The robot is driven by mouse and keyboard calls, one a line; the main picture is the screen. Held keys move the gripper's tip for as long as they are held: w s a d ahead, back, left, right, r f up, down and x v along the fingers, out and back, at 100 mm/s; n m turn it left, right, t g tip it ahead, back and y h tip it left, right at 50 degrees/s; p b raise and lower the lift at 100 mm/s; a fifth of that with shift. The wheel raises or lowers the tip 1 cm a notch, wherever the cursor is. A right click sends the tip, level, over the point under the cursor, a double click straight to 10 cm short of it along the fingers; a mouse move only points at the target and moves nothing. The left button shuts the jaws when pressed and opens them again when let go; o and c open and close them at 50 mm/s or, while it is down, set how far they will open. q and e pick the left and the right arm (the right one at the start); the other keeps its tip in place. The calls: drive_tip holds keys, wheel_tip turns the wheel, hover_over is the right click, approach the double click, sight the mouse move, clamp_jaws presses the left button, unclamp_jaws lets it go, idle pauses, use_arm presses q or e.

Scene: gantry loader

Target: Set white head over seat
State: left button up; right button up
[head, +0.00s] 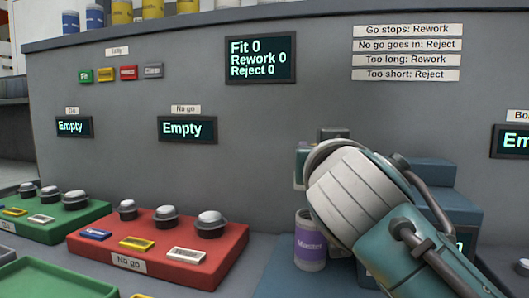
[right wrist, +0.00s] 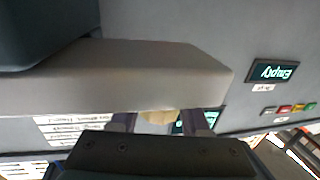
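Black knobs with pale grey tops stand on a red No go tray (head: 217,270). The rightmost knob (head: 209,222) sits behind a white-framed tag (head: 187,254). I cannot tell which thing is the white head or the seat. A teal machine (head: 445,197) stands behind my right arm, which hides much of it. In the head view my right gripper is hidden by its own arm. In the right wrist view its two fingers (right wrist: 160,121) stand apart, with a tan, partly hidden thing (right wrist: 158,116) showing between them. My left gripper is not in view.
A purple-banded Master cylinder (head: 310,242) stands left of my right arm. A green tray (head: 50,224) with similar knobs is at the left. A long grey block (right wrist: 120,78) crosses the right wrist view close by. The Go and No go displays (head: 188,129) read Empty.

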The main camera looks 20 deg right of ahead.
drive_tip(key=shift+o, duration=1.4)
drive_tip(key=shift+w+a, duration=0.1)
drive_tip(key=shift+a, duration=0.15)
drive_tip(key=shift+o, duration=1)
drive_tip(key=v, duration=1)
drive_tip(key=shift+d, duration=0.15)
